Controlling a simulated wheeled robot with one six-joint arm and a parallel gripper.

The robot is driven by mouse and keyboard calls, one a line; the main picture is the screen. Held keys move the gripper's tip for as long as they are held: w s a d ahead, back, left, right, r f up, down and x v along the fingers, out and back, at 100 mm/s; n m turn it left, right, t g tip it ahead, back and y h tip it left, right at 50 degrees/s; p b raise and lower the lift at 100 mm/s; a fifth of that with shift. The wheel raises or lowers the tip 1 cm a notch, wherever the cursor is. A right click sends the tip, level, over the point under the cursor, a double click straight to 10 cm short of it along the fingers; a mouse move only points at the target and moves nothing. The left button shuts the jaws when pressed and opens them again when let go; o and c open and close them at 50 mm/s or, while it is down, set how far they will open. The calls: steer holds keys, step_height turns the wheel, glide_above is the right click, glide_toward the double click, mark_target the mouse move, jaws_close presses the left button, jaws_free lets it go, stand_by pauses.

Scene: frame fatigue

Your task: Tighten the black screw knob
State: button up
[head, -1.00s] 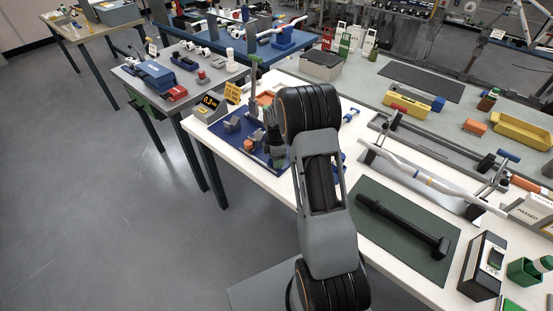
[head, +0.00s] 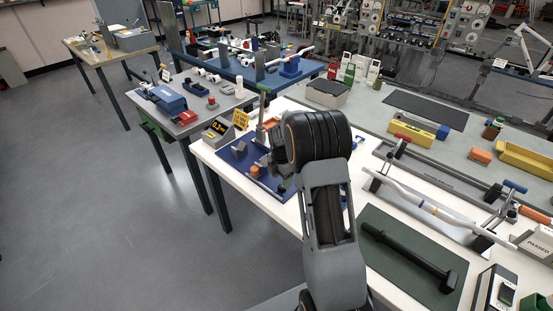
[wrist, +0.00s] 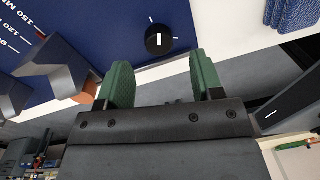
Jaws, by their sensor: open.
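The black screw knob (wrist: 158,40) is round with a white index line, and sits at the edge of a dark blue board (wrist: 95,40) in the wrist view. Short white tick marks lie around it. My gripper (wrist: 163,78) has two green-padded fingers, spread apart and empty. The knob lies just beyond the fingertips, roughly in line with the gap between them; I cannot tell the exact distance. In the head view my gripper is over the blue board (head: 234,155), largely hidden by my arm, and the knob cannot be made out.
Grey V-shaped blocks (wrist: 50,69) and an orange cylinder (wrist: 86,93) stand on the board, left of my gripper. A small display (head: 216,129) and a yellow sign (head: 240,118) stand behind the board. A black bar lies on a green mat (head: 388,262) to the right.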

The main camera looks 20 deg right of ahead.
mark_target(280, 187)
step_height(280, 187, up, 11)
steer(key=s+a+r+m+t+p, duration=0.2)
steer(key=s+a+r+m, duration=0.5)
steer(key=s+r+m, duration=0.4)
steer(key=shift+s+a+m+t+p, duration=0.25)
steer(key=shift+s+m+t+p, duration=0.2)
steer(key=shift+s+m, duration=0.3)
